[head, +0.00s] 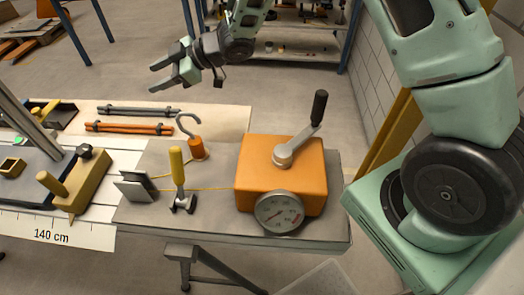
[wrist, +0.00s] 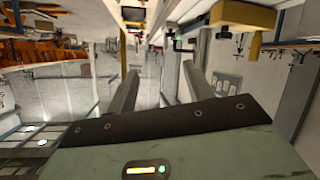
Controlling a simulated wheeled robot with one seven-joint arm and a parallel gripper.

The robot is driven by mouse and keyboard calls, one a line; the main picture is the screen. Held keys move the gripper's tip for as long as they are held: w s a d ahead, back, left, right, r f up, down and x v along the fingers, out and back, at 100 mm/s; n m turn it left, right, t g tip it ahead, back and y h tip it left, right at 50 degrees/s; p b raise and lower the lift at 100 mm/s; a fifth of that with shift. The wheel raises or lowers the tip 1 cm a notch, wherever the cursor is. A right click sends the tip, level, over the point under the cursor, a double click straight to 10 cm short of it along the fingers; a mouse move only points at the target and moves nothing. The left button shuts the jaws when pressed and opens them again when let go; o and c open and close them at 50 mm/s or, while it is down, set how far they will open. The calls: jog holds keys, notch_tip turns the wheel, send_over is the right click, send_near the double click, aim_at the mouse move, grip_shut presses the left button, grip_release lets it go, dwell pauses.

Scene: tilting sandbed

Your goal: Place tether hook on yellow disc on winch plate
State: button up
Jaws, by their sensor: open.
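The tether hook, a grey metal hook (head: 187,124) on an orange cylindrical base (head: 197,149), stands upright at the back of the grey winch plate (head: 222,160). I cannot make out a yellow disc; whether one lies under the base is hidden. My gripper (head: 160,76) is open and empty, raised above and behind the bench, up and to the left of the hook in the head view. The wrist view shows its two fingers (wrist: 160,88) apart with nothing between them. The hook is not recognisable in the wrist view.
The orange winch box (head: 255,165) with crank (head: 303,128) and dial gauge (head: 279,213) stands right of the hook. A yellow-handled clamp (head: 177,168) and grey bracket (head: 136,187) stand in front. Orange (head: 128,128) and dark rods (head: 138,111) lie left.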

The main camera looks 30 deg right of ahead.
jog(key=s+d+r+m+g+h, duration=0.1)
jog(key=s+h, duration=0.3)
jog(key=s, duration=0.8)
jog(key=s+d+r+m+g+h, duration=0.2)
jog(key=s+d+m+g+h, duration=0.1)
jog(key=s, duration=0.9)
jog(key=s+d+r+m+g+h, duration=0.1)
jog(key=s+d+m+h, duration=0.3)
jog(key=s, duration=0.9)
jog(key=shift+r+g+h, duration=0.15)
jog(key=shift+g+h, duration=0.25)
